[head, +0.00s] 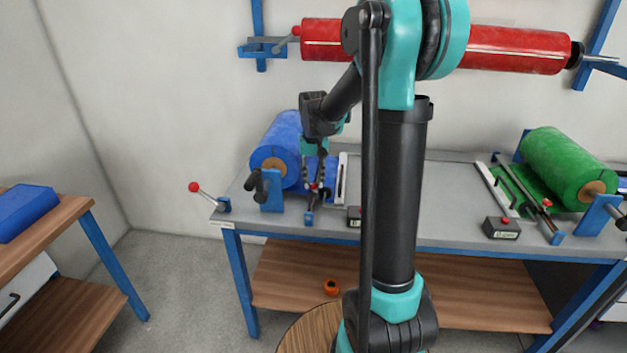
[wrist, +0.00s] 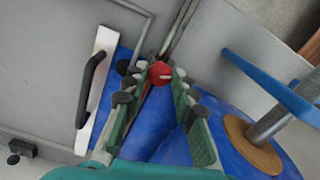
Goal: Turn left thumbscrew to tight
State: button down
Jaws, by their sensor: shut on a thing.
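The left thumbscrew is a small red knob (wrist: 160,73) in the wrist view, between the fingertips of my gripper (wrist: 157,80). A pale mark shows on its face, but I cannot tell how tight it is. My gripper is shut on the knob, with one finger on each side. In the head view my gripper (head: 314,184) reaches down at the left weld station, beside the blue film roll (head: 278,142). Only a speck of red shows there between the fingers, and the knob is mostly hidden.
A red-ball lever (head: 194,187) stands at the bench's left end. A green roll (head: 566,165) with another red knob (head: 547,203) is at the right. A black handle on a white bar (wrist: 98,90) lies left of my fingers. A red roll hangs on the wall.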

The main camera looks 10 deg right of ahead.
aim_at(313, 184)
jog(key=m, duration=0.5)
jog(key=shift+m, duration=0.3)
jog(key=m, duration=1.1)
jog(key=shift+m, duration=0.3)
jog(key=m, duration=0.5)
jog(key=shift+m, duration=0.3)
jog(key=c, duration=1.2)
grip_release()
jog(key=shift+r, duration=0.1)
notch_tip(313, 184, up, 12)
